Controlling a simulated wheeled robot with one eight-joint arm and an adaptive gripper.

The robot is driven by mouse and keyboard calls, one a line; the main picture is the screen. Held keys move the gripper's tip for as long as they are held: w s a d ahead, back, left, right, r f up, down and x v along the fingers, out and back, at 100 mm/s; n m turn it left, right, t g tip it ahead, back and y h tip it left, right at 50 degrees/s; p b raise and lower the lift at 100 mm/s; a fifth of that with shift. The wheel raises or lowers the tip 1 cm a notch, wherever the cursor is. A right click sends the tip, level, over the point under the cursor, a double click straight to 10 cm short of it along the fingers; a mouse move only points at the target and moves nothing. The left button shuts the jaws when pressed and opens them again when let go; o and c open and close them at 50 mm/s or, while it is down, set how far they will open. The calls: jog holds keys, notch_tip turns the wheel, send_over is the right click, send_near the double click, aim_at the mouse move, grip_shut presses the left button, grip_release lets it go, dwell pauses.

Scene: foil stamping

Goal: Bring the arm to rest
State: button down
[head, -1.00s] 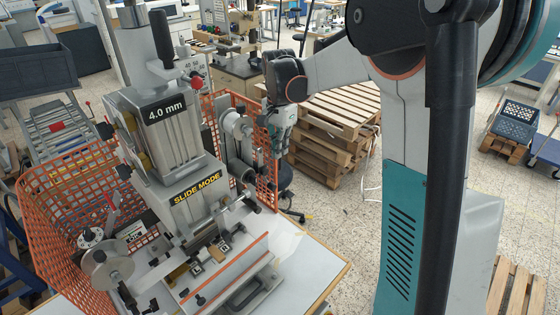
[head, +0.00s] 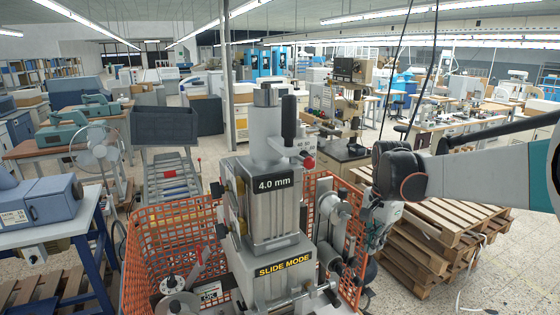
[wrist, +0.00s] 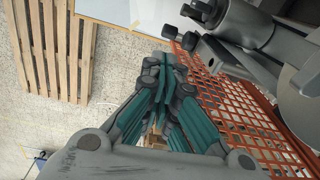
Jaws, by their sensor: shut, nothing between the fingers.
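My gripper (head: 372,246) hangs fingers down just right of the stamping machine (head: 272,210) in the head view, in front of the stacked pallets. It is empty. In the wrist view its teal-lined fingers (wrist: 166,68) are closed together with nothing between them. My arm reaches in from the right edge of the head view. The machine carries a "4.0 mm" label and a "SLIDE MODE" label. Its lower worktop is mostly cut off at the bottom of the head view.
An orange mesh guard (head: 168,240) surrounds the machine's back and sides; it shows close beside my fingers in the wrist view (wrist: 235,105). Wooden pallets (head: 440,235) are stacked at the right. A blue-framed bench (head: 70,235) stands left. Open floor lies beyond the pallets.

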jog(key=s+a+f+n+t+b, duration=0.3)
jog(key=s+f+n+b, duration=0.3)
jog(key=s+f+b, duration=0.6)
jog(key=s+a+f+n+t+b, duration=0.3)
jog(key=s+f+n+b, duration=0.3)
jog(key=s+f+b, duration=0.5)
jog(key=shift+s+a+f+t+b, duration=0.35)
jog(key=shift+s+a+b, duration=0.25)
jog(key=shift+b, duration=0.25)
